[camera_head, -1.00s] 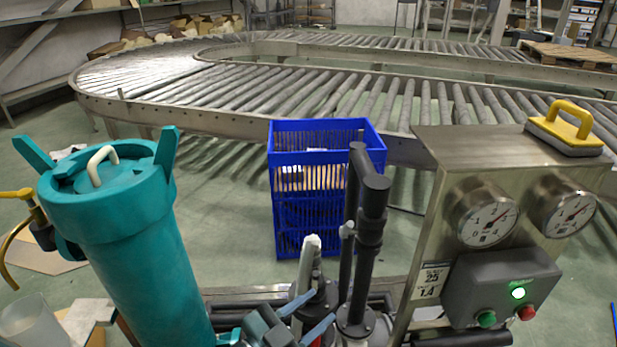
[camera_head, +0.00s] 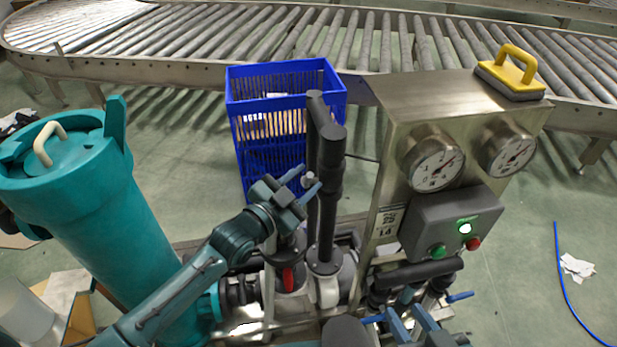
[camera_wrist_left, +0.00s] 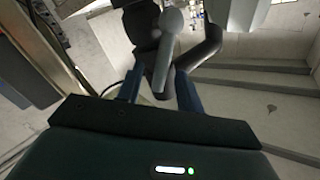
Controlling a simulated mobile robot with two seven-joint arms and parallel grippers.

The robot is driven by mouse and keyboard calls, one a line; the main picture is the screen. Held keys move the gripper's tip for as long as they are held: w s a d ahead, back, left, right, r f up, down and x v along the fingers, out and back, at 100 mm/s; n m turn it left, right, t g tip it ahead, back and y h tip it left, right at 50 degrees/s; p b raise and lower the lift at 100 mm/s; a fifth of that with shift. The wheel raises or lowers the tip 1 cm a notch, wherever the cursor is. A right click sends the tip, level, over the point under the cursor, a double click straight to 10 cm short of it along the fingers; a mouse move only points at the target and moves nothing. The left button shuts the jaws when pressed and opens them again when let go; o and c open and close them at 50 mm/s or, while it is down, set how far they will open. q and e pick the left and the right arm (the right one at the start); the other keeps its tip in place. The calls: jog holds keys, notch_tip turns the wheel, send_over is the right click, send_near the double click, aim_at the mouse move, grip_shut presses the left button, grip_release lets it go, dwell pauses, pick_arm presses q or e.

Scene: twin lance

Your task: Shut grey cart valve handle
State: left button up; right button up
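A grey lever (camera_wrist_left: 162,62) with a rounded end shows in the left wrist view, between my left fingers, with gaps on both sides. It looks like the grey valve handle; how far it lies beyond the fingertips I cannot tell. In the head view my left gripper (camera_head: 302,184) is open beside the black upright pipe (camera_head: 328,190), and hides the light handle's place. A red handle (camera_head: 288,278) and a pale grey handle-like part (camera_head: 328,291) sit lower on the cart's pipework. My right gripper (camera_head: 411,322) is at the bottom edge, seemingly open and empty, partly cut off.
A steel gauge panel (camera_head: 388,165) stands right of the pipe, with a yellow-handled block (camera_head: 513,75) on top. A teal canister (camera_head: 120,215) stands left. A blue crate (camera_head: 250,165) is behind the pipe, and a roller conveyor (camera_head: 205,50) crosses the back.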

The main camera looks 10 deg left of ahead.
pick_arm(q)
jog(key=shift+x, duration=1)
grip_shut()
